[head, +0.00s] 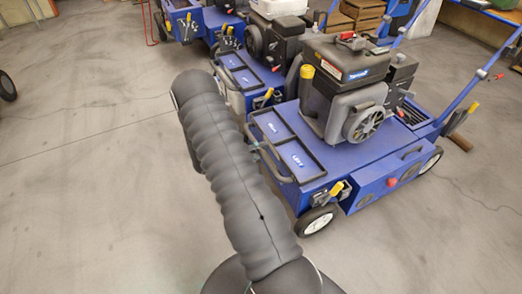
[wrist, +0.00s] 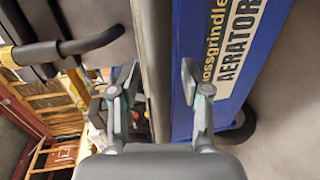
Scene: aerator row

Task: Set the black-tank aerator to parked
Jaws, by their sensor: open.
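The nearest blue aerator (head: 350,165) in the head view has a black tank (head: 345,58) on its engine. A yellow-handled lever (head: 337,188) sits at its front edge, beside the front wheel; its setting is too small to read. My gripper (wrist: 159,80) shows in the wrist view with its two fingers apart and nothing between them. A blue panel (wrist: 212,55) lettered "AERATOR" stands just beyond the right finger; I cannot tell which machine it belongs to. In the head view my arm hides the gripper.
A second aerator with a white tank (head: 280,7) stands behind the nearest one, and another blue machine (head: 195,20) is farther back. Wooden crates (head: 360,14) are at the back.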

